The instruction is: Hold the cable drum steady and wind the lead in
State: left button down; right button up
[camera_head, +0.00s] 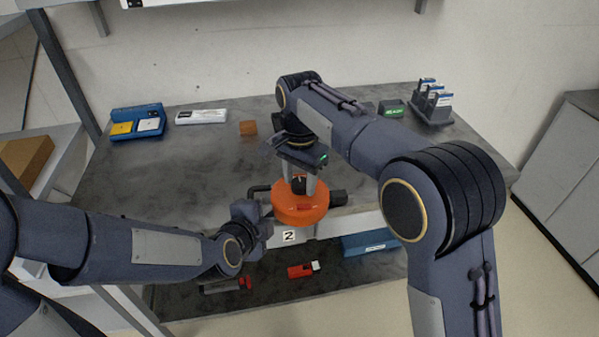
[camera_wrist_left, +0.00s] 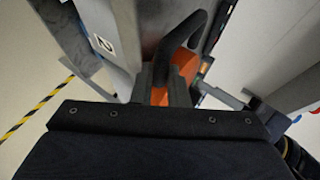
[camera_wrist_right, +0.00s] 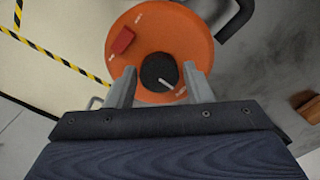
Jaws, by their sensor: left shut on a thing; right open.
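The cable drum (camera_head: 299,208) is orange and sits at the front edge of the grey worktop. A dark knob (camera_wrist_right: 158,70) stands at the middle of its face, and a red block (camera_wrist_right: 122,41) sits near its rim. A black handle (camera_wrist_left: 184,38) shows at the drum in the left wrist view. My left gripper (camera_wrist_left: 168,92) is shut on this handle at the drum's left side. My right gripper (camera_wrist_right: 160,85) is open, above the drum, with its fingers on either side of the knob. I cannot make out the lead.
A blue case (camera_head: 137,122), a white device (camera_head: 201,116) and a brown block (camera_head: 248,128) lie at the back left of the worktop (camera_head: 200,165). A rack (camera_head: 432,104) stands back right. A lower shelf (camera_head: 270,293) holds a red item (camera_head: 300,270) and a blue box (camera_head: 370,244).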

aim_at(300, 182)
pick_arm(q)
jog(key=shift+r, duration=0.1)
pick_arm(e)
notch_tip(300, 182, up, 12)
dwell(0.4)
pick_arm(q)
jog(key=c, duration=1.3)
grip_release()
jog(key=shift+c, duration=0.2)
